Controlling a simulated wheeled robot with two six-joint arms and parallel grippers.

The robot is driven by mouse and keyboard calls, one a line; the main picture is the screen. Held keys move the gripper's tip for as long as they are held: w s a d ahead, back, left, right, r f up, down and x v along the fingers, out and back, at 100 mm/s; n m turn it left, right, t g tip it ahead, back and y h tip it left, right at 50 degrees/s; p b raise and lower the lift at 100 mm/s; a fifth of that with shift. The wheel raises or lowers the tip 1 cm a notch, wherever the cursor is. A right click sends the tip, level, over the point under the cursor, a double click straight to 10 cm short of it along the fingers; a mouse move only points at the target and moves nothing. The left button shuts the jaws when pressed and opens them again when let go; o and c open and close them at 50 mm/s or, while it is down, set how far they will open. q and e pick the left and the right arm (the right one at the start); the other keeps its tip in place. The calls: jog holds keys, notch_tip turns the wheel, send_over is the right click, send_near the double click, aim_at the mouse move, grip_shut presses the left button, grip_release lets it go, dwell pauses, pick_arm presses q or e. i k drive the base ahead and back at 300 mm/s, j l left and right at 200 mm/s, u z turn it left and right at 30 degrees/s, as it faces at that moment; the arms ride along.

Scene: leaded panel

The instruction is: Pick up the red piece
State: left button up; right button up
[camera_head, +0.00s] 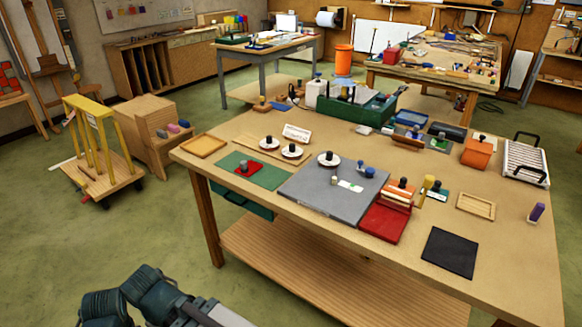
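A small red piece (248,169) with a grey knob on top lies on a green mat (268,180) at the left part of the wooden table (330,229). Nothing covers it. Dark teal jointed parts of my own arm show at the bottom left, below and in front of the table, well apart from the red piece. I make out no gripper fingers in view.
A grey board (325,204) lies right of the green mat, with a red tray (382,223) beyond it. White discs with dark knobs (292,152) stand behind the mat. A wooden tray (204,146) is at the left corner. A yellow-framed cart (100,183) stands left on the floor.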

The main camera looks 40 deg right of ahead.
aim_at(246, 169)
jog(key=z, duration=1.1)
